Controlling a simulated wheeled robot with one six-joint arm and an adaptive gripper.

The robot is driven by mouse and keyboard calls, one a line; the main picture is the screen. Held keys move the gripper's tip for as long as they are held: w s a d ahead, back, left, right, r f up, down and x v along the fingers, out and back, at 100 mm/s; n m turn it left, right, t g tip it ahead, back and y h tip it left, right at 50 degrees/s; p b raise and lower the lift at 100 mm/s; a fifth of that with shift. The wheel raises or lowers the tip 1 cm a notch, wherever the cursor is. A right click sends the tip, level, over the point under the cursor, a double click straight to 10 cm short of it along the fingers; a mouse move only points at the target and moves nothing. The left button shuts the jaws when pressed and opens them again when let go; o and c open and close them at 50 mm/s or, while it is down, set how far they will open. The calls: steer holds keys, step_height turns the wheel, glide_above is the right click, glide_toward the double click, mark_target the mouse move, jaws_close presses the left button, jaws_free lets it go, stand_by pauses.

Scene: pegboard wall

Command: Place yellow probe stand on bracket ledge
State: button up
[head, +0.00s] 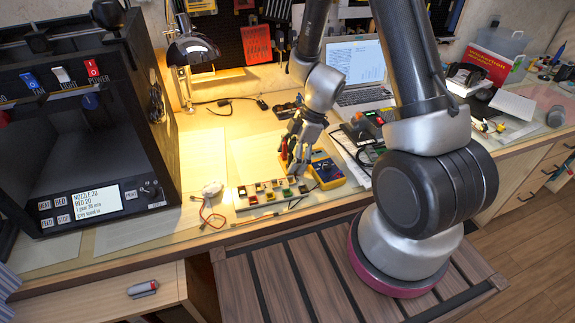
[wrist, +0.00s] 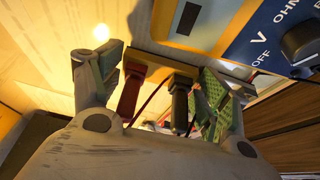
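The yellow probe stand (wrist: 172,66) shows in the wrist view as a yellowish bar beyond my fingertips. A red probe (wrist: 131,88) and a black probe (wrist: 180,100) rise from it towards the camera. My gripper (wrist: 155,80) has its fingers spread wide, one on each side of the two probes. I see no clear closing on the stand. In the head view my gripper (head: 293,168) points down at the desk beside the yellow multimeter (head: 326,172), and it mostly hides the stand. A red probe (head: 284,150) shows beside it. I cannot make out the bracket ledge with certainty.
A strip of coloured parts (head: 272,192) lies in front of my gripper. A black machine (head: 100,120) stands at the left, a lamp (head: 193,50) behind. A laptop (head: 358,75) is at the back right. The pegboard (head: 228,38) hangs behind the desk.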

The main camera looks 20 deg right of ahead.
steer(key=c, duration=0.4)
